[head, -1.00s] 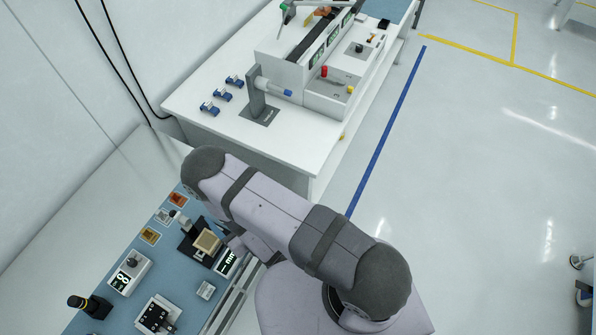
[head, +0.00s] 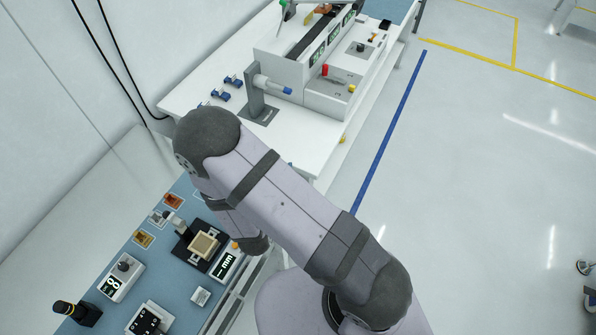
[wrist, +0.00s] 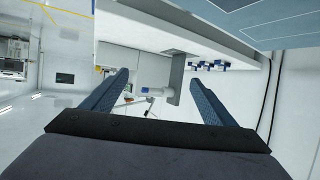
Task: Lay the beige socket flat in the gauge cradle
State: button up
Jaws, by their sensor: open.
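A beige square socket (head: 204,245) shows in the head view. It appears to lie flat on the black gauge stand (head: 187,252), beside the display marked mm (head: 225,265). From this height I cannot tell the socket's edges from the cradle's, or whether it is fully seated. My gripper shows in the wrist view (wrist: 158,78) with its two blue fingers wide apart and nothing between them. It points toward the white bench, away from the gauge. In the head view my arm hides the gripper.
An orange square piece (head: 173,200), a tan one (head: 143,238) and a white block (head: 200,296) lie on the blue mat. A grey dial box (head: 121,278) stands at left. The white bench (head: 315,150) holds a tester and blue clips (head: 225,90).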

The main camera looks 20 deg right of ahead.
jog(key=s+d+r+m+g+h+p, duration=0.1)
jog(key=s+d+r+m+g+h, duration=0.3)
jog(key=s+d+m+h, duration=0.1)
jog(key=shift+d+r+m+g+h+p, duration=0.3)
jog(key=shift+d+m+h, duration=0.2)
jog(key=shift+d+m, duration=0.3)
jog(key=shift+d, duration=0.1)
dwell(0.5)
